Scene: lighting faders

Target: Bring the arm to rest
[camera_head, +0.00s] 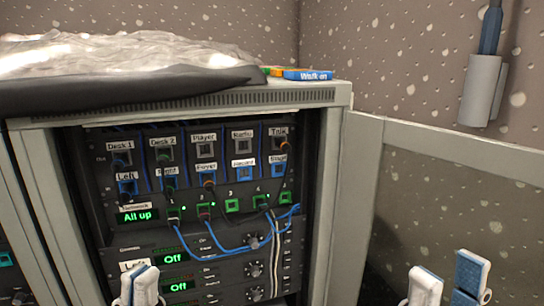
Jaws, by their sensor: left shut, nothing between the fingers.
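My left gripper (141,282) shows at the bottom left of the head view, in front of the lower rack units. Its white-and-blue fingers are together with nothing between them. My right gripper (446,277) is at the bottom right, in front of the open side beside the rack cabinet. Its two fingers stand apart with nothing seen between them. Both arms behind the grippers are below the picture edge. Whether the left fingertips touch the rack front cannot be told.
A grey cabinet (342,190) holds a patch panel (205,175) with labelled sockets and blue cables (235,250). Lower units (215,275) have knobs and green displays. Clear plastic sheeting (120,55) and a blue "Walk on" label block (308,75) lie on top. A grey holder (482,90) hangs on the right wall.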

